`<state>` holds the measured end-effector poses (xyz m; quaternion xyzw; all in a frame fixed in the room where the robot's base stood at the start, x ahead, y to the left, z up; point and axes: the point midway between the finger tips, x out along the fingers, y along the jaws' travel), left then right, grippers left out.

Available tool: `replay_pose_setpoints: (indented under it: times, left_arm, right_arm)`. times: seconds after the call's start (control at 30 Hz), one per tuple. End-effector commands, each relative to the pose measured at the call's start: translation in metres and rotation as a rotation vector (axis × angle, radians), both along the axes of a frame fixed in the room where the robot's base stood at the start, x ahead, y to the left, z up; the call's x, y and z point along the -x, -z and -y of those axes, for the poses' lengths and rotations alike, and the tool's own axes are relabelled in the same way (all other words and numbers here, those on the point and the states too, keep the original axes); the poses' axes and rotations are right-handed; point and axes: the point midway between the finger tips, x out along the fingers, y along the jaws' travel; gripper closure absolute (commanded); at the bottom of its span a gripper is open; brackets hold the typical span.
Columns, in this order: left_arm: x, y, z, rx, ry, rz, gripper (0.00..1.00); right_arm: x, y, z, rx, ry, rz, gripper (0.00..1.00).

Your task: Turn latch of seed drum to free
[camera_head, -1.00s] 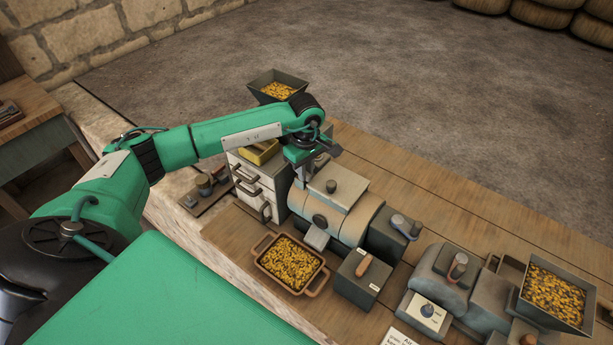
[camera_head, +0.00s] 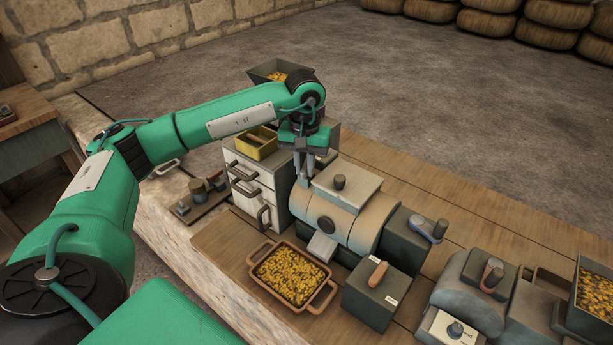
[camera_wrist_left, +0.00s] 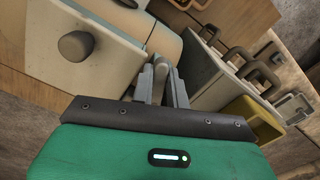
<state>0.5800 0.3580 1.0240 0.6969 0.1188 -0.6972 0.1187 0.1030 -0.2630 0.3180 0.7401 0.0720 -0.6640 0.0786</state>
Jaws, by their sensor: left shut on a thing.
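The seed drum (camera_head: 345,220) is a tan and grey cylinder lying on the bench, with a flat lid and dark knob on top. In the head view my left gripper (camera_head: 304,172) points down at the drum's left end, beside the lid. In the left wrist view my left gripper (camera_wrist_left: 162,74) is shut on a small grey rounded piece (camera_wrist_left: 162,48), which looks like the latch. The fingers hide much of it, so I cannot tell its turn angle. The lid also shows in the left wrist view (camera_wrist_left: 105,65), apparently closed. My right gripper is not in view.
A white drawer cabinet (camera_head: 252,190) stands close to the left, with a yellow box (camera_head: 256,143) at its top. A tray of yellow seeds (camera_head: 288,276) lies in front. A dark box with an orange handle (camera_head: 374,296) and a crank (camera_head: 432,230) stand to the right.

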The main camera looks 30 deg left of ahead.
Motion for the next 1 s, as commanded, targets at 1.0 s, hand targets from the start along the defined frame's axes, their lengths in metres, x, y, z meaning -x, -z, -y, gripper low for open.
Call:
replay_pose_setpoints:
  times: [1.0]
  left_arm:
    - [0.000,-0.002,-0.007,-0.001,0.432,0.003,1.00]
  right_arm:
    - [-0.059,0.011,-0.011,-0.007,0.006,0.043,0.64]
